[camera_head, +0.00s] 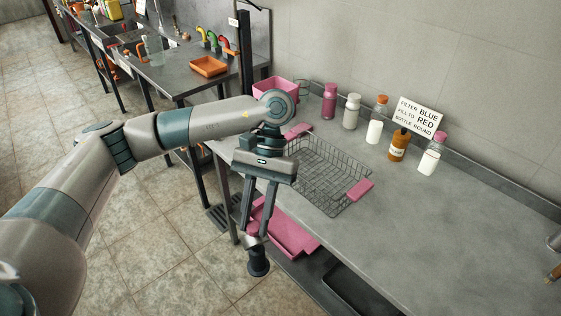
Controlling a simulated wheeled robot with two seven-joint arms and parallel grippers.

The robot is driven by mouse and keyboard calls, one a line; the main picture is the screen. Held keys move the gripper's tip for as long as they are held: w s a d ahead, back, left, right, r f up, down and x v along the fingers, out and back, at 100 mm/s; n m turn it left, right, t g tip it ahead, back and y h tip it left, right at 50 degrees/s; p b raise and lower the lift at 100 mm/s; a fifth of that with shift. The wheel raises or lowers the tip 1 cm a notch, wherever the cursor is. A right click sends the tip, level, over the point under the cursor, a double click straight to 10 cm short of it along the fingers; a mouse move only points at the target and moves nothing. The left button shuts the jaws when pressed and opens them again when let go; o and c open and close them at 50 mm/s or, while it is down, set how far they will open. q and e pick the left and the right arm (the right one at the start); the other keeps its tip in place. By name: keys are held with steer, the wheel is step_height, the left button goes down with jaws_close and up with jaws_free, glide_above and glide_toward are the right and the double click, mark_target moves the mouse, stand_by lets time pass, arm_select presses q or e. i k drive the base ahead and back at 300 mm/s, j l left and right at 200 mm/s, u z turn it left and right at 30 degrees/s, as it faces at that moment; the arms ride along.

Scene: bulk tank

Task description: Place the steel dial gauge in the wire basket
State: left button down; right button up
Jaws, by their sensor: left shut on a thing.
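The wire basket (326,172) stands on the grey counter, with pink handles at its two ends; its inside looks empty. My left gripper (256,234) points down, just off the counter's front edge, to the lower left of the basket. Its fingers are shut on a small steel item with a dark round end (258,262), which looks like the steel dial gauge. Its dial face cannot be made out. The item hangs in front of the counter, apart from the basket. My right gripper is not in view.
Several bottles, among them a brown one (399,146), and a sign (415,118) stand along the wall. A pink bin (276,90) is behind the basket. A pink tray (288,232) lies below the counter.

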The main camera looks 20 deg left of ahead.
mark_target(317, 177)
steer(key=i+j+u, duration=0.1)
steer(key=i+j, duration=0.2)
steer(key=i, duration=0.15)
steer(key=i+j+u, duration=0.1)
steer(key=i+j, duration=0.15)
steer(key=i, duration=0.2)
